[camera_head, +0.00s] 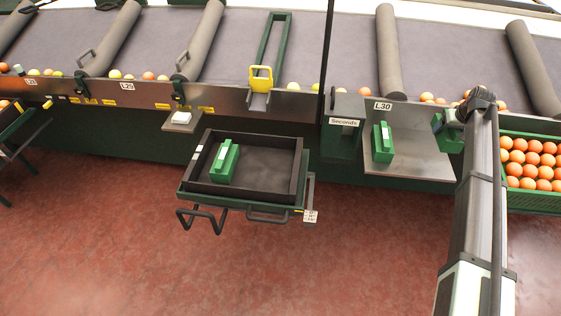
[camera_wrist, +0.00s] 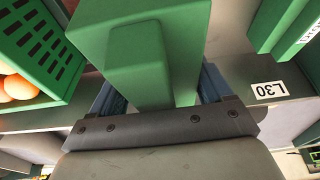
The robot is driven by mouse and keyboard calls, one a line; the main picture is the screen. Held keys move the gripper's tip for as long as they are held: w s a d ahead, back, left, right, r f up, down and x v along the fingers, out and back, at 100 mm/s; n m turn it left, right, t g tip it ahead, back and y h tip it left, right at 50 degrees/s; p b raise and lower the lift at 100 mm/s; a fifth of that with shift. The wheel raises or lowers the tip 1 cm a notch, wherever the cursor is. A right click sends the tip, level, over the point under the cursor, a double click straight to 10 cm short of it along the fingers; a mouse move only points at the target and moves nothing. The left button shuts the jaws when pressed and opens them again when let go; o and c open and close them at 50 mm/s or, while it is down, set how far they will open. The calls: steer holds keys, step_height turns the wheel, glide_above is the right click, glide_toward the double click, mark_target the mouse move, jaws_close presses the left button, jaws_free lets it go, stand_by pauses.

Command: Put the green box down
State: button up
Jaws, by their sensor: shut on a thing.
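My gripper (camera_wrist: 160,95) is shut on a green box (camera_wrist: 140,45), with one finger on each side of it. In the head view the held green box (camera_head: 447,138) shows at the right end of a grey metal shelf (camera_head: 415,165), partly hidden by my arm. I cannot tell whether it touches the shelf. A second green box (camera_head: 382,143) with a white label stands on the shelf's left part; it also shows in the wrist view (camera_wrist: 280,25). A third green box (camera_head: 224,162) lies in a black tray (camera_head: 268,192) on a cart.
A green crate (camera_head: 530,202) full of oranges stands right of the shelf; it also shows in the wrist view (camera_wrist: 45,50). An L30 label (camera_head: 382,106) marks the conveyor edge. A green "Seconds" bin (camera_head: 342,140) stands left of the shelf. The shelf's middle is clear.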

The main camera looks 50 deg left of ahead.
steer(key=s+d+r+m+h, duration=0.1)
steer(key=s+d+m, duration=0.1)
steer(key=s+d, duration=0.75)
steer(key=s+d+r+m+t+h, duration=0.1)
steer(key=s+d+m, duration=0.35)
steer(key=d, duration=0.85)
steer(key=s+d+r, duration=0.1)
steer(key=s+d, duration=0.8)
steer(key=d, duration=0.2)
steer(key=n+g+y, duration=0.1)
steer(key=n+y, duration=0.1)
steer(key=n, duration=0.5)
glide_above(270, 169)
steer(key=s+d, duration=0.1)
steer(key=shift+f, duration=3.9)
steer(key=shift+m, duration=0.25)
steer(key=shift+s+f, duration=0.1)
steer(key=shift+f, duration=4.4)
steer(key=shift+f, duration=0.15)
